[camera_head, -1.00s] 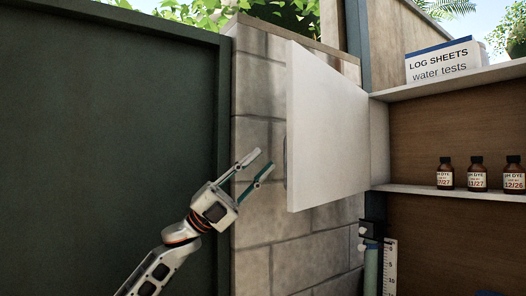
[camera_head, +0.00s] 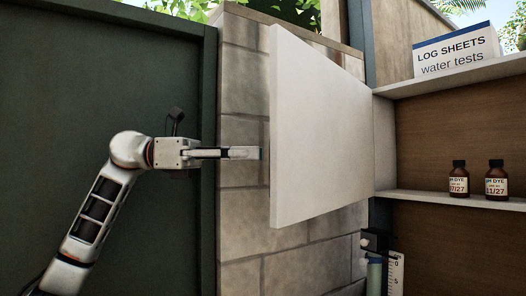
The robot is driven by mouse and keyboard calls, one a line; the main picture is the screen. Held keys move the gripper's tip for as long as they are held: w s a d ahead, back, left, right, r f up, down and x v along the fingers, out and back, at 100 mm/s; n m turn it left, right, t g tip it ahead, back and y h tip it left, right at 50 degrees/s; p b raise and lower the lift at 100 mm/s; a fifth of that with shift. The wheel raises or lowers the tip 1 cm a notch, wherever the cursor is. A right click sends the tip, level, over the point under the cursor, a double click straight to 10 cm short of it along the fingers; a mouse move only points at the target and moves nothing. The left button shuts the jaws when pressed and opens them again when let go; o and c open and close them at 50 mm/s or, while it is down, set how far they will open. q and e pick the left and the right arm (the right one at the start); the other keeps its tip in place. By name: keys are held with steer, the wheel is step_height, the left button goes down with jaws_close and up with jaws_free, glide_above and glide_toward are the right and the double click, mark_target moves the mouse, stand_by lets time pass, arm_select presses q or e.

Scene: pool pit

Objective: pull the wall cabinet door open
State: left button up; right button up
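The white wall cabinet door (camera_head: 318,135) stands out from the block wall as a flat panel, its left edge nearer to me than its right edge. Its handle does not show now. My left gripper (camera_head: 258,153) points right, level with the middle of the door, its fingertips just left of the door's left edge. I cannot tell whether they touch the door or a hidden handle. The fingers are seen edge-on and overlap, so their opening does not show. My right gripper is not in view.
Right of the door, wooden-backed shelves hold a log sheets box (camera_head: 456,52) and small brown bottles (camera_head: 459,180). A measuring scale (camera_head: 396,272) hangs below. A dark green panel (camera_head: 90,100) fills the left. Block wall (camera_head: 240,215) shows between panel and door.

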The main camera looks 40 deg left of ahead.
arm_select(q)
steer(key=x, duration=0.3)
steer(key=shift+w+d, duration=0.15)
steer(key=shift+d, duration=0.05)
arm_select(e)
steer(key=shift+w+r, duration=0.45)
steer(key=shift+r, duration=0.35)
arm_select(q)
jaws_close()
steer(key=shift+a, duration=0.15)
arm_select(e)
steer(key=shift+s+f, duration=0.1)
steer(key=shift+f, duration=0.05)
arm_select(q)
steer(key=w+a+p, duration=0.1)
steer(key=a+p, duration=0.1)
steer(key=a, duration=0.4)
steer(key=shift+w+p, duration=0.3)
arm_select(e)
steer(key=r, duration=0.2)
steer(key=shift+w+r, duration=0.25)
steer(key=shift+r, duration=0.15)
